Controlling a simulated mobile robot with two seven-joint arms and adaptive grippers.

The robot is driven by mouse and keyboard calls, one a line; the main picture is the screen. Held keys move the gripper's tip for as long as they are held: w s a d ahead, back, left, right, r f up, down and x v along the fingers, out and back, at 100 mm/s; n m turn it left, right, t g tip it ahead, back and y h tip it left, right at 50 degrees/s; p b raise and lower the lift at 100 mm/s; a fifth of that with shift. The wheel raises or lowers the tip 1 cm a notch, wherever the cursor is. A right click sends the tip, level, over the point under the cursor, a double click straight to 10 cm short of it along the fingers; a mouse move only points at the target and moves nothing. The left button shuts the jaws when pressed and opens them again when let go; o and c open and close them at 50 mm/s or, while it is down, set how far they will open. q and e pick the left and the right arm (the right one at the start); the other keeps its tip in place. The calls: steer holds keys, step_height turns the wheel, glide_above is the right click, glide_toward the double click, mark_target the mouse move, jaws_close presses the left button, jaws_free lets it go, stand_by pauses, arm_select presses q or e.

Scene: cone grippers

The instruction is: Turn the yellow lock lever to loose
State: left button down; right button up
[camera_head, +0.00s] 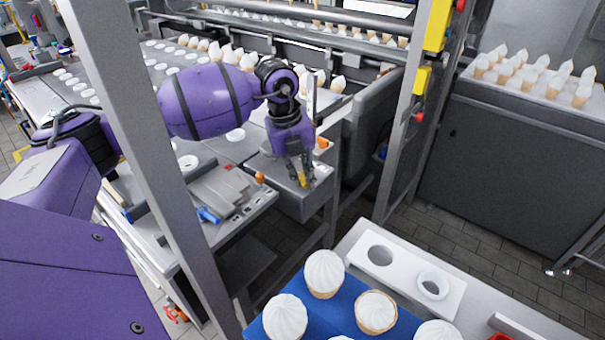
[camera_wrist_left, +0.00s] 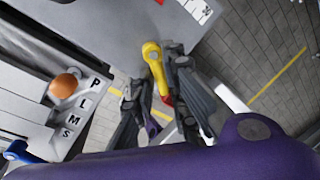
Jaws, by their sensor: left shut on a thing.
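The yellow lock lever (camera_wrist_left: 154,62) shows in the left wrist view, with its rounded end against a grey machine surface and a red tip between my fingers. In the head view the yellow lever (camera_head: 302,180) is a small spot at the front of the grey machine box. My left gripper (camera_head: 299,178) reaches down to it from above. In the left wrist view my left gripper (camera_wrist_left: 166,112) has a finger on each side of the lever and is shut on it. The fingers hide part of the lever. My right gripper is not in view.
An orange knob (camera_wrist_left: 64,87) beside printed letters P, L, M, S and a blue handle (camera_head: 208,215) are close by. A grey frame post (camera_head: 150,150) stands before my left arm. Ice cream cones stand on a blue tray (camera_head: 343,305) at the front.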

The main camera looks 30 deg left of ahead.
arm_select(q)
steer(key=shift+s+a+f+m+g, duration=0.15)
steer(key=shift+a+m, duration=0.1)
steer(key=shift+m, duration=0.4)
steer(key=shift+s+a+m+g, duration=0.1)
steer(key=shift+a+m+g, duration=0.1)
steer(key=shift+m, duration=0.5)
steer(key=shift+s+a+f+m+g, duration=0.15)
steer(key=shift+a+m, duration=0.1)
steer(key=shift+m, duration=0.4)
stand_by(1.7)
steer(key=shift+w+a+r+m+b, duration=0.15)
steer(key=shift+a+m+b, duration=0.15)
steer(key=shift+m, duration=0.6)
steer(key=shift+s+a+r+m+b, duration=0.1)
steer(key=shift+a+m+b, duration=0.15)
steer(key=shift+m, duration=0.65)
stand_by(2.5)
